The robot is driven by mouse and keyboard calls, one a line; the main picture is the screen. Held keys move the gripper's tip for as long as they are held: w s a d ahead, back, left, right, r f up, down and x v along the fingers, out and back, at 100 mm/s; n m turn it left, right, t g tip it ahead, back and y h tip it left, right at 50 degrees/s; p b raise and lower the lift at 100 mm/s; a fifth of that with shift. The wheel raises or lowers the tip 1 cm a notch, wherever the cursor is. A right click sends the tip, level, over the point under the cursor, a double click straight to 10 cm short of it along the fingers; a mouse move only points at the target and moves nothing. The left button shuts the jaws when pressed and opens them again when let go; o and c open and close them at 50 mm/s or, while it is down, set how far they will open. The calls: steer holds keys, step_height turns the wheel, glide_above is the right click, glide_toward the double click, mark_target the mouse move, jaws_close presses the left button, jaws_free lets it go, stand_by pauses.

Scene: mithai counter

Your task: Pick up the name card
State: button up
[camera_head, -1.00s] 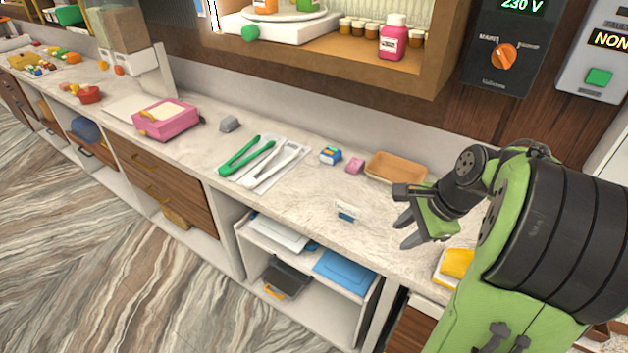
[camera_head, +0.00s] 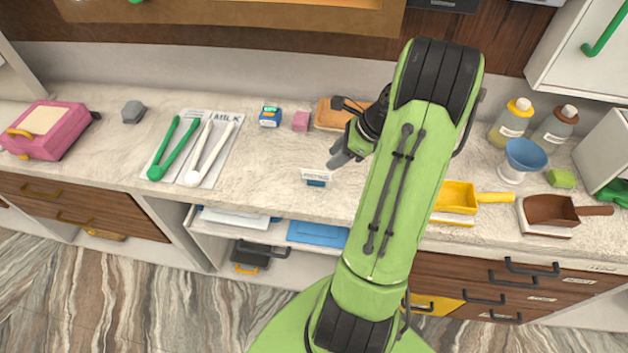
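The name card (camera_head: 316,177) is a small white card with faint lettering on a blue base. It stands upright on the pale counter (camera_head: 262,187) near its front edge. My gripper (camera_head: 340,157) is just above and to the right of the card, with grey fingers angled down to the left. The fingers look apart from the card, and nothing shows held in them. From this view I cannot tell how far apart the fingers are. My green arm hides part of the counter to the right.
Behind the card are a blue box (camera_head: 270,117), a pink block (camera_head: 300,121) and a wooden tray (camera_head: 328,112). Green tongs (camera_head: 175,150) and white tongs (camera_head: 211,155) lie to the left. A yellow scoop (camera_head: 456,197) and a brown scoop (camera_head: 550,210) lie to the right.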

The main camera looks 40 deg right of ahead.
mark_target(317, 172)
steer(key=x, duration=0.4)
steer(key=shift+w+r, duration=0.1)
steer(key=b+x, duration=0.1)
steer(key=x, duration=0.4)
steer(key=shift+f+b, duration=0.3)
steer(key=shift+b, duration=0.05)
steer(key=shift+r, duration=0.1)
steer(key=c, duration=0.6)
